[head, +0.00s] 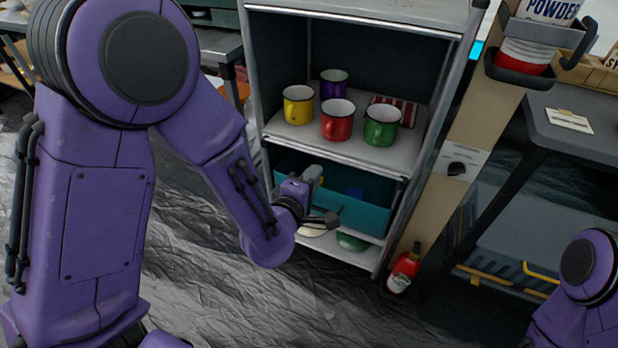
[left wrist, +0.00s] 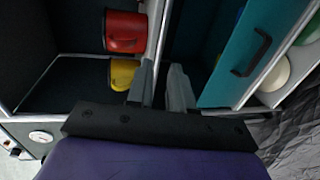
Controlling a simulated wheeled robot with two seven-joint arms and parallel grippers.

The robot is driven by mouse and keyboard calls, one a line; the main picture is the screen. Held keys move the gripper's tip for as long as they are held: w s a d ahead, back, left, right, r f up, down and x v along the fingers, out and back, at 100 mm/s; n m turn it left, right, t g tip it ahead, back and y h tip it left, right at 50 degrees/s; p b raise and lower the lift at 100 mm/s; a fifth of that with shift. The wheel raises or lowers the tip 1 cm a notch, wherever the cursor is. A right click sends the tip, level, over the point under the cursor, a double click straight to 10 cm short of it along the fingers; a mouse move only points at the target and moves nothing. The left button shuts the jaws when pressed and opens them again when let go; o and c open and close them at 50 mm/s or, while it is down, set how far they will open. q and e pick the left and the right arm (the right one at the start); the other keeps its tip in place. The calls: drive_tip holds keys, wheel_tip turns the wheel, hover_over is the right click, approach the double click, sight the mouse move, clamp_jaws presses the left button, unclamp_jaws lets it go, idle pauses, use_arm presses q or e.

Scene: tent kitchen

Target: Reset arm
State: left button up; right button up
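My left arm comes in from the left of the head view, bent at the elbow. My left gripper (head: 320,198) is in front of the shelf unit (head: 354,160), near its teal drawer (head: 366,217). In the left wrist view the two fingers of the left gripper (left wrist: 163,85) stand apart with nothing between them. The teal drawer (left wrist: 237,55) with its dark handle lies to the right of the fingers there. My right arm shows only as a purple part at the lower right of the head view, and its gripper is out of view.
Yellow (head: 298,104), red (head: 337,119), green (head: 382,125) and purple (head: 333,83) mugs stand on the shelf above the drawer. Bowls, one of them green (head: 352,242), sit below. A red bottle (head: 403,270) stands right of the unit. The crinkled floor in front is clear.

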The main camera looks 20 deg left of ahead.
use_arm(q)
drive_tip(key=s+p, duration=0.2)
drive_tip(key=shift+s+r, duration=0.2)
drive_tip(key=shift+s, duration=0.1)
